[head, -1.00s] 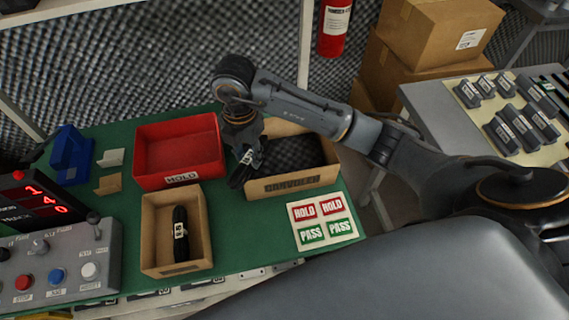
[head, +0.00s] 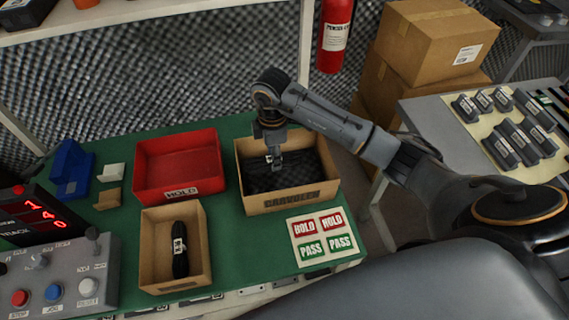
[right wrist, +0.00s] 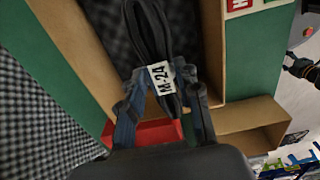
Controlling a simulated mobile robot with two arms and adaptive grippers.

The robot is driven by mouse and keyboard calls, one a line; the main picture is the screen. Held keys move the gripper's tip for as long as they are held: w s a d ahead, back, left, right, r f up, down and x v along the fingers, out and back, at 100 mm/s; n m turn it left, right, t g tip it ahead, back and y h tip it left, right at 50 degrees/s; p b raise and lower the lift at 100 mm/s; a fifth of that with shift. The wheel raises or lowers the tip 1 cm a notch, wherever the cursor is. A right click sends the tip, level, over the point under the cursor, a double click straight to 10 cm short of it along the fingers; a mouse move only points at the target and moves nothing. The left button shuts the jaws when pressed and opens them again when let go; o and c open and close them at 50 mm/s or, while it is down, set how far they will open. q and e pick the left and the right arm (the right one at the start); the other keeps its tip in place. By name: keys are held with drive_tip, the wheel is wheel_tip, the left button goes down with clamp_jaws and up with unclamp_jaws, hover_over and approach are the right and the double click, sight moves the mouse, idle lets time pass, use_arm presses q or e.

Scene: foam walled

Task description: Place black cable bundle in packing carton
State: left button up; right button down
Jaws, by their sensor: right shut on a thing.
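My right gripper (head: 274,158) is over the foam-lined brown packing carton (head: 290,203), pointing down. In the right wrist view the gripper (right wrist: 165,88) is shut on a looped black cable bundle (right wrist: 150,28) with a white M-24 tag. The bundle hangs over the carton's dark foam; whether it touches the foam I cannot tell. In the head view it is hard to make out against the foam. Another tagged black cable bundle (head: 180,262) lies in a smaller brown box (head: 147,250) to the left.
A red HOLD tray (head: 180,192) stands left of the carton. A HOLD/PASS label sheet (head: 322,236) lies in front on the green mat. A control box (head: 60,285), a display (head: 35,215) and a blue holder (head: 70,170) are at the left.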

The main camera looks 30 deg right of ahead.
sight(283, 152)
drive_tip(key=d+f, duration=0.3)
drive_tip(key=shift+w+f, duration=0.35)
drive_tip(key=shift+f, duration=0.05)
drive_tip(key=f, duration=0.3)
drive_tip(key=shift+w+d+f, duration=0.1)
drive_tip(key=shift+d+f, duration=0.15)
drive_tip(key=shift+f, duration=0.1)
drive_tip(key=shift+f, duration=0.65)
drive_tip(key=c, duration=0.9)
unclamp_jaws()
drive_tip(key=shift+c, duration=0.2)
